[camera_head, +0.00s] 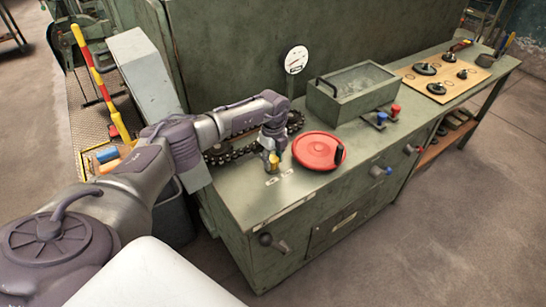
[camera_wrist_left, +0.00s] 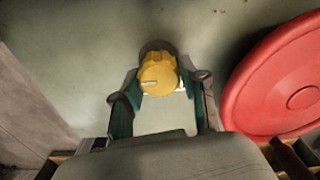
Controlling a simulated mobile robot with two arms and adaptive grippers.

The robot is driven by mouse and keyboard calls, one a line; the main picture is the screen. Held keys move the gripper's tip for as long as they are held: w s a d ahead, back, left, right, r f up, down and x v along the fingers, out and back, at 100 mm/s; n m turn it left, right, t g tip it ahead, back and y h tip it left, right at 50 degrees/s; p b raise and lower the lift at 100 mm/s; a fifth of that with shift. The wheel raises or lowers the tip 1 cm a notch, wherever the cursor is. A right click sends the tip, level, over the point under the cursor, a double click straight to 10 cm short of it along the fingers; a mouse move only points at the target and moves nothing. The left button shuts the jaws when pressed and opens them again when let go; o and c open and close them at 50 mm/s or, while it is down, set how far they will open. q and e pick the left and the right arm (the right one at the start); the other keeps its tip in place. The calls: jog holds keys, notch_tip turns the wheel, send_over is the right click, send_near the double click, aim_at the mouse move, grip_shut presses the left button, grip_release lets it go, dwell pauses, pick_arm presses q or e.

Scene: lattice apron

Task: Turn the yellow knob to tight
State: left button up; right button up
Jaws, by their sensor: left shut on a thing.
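The yellow knob (camera_wrist_left: 158,72) stands on the green bench top, on a dark round base. It has a pale mark on its face, and I cannot read a tight label in either view. In the head view the knob (camera_head: 273,160) shows small beneath my left gripper (camera_head: 274,152), which points down at it. In the left wrist view my left gripper (camera_wrist_left: 160,88) has its green fingertips on both sides of the knob, shut on it. My right gripper is in neither view.
A red round disc (camera_head: 318,150) with a black handle lies close right of the knob. A dark chain (camera_head: 225,155) lies behind. A green box (camera_head: 352,92), red and blue knobs (camera_head: 381,118) and a wooden board (camera_head: 468,90) stand further right. A pressure gauge (camera_head: 296,58) is behind.

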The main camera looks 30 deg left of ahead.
aim_at(273, 159)
pick_arm(q)
jog(key=shift+w+r+n, duration=0.1)
jog(key=shift+n, duration=0.3)
jog(key=o, duration=1.1)
jog(key=shift+o, duration=0.2)
notch_tip(273, 159, up, 12)
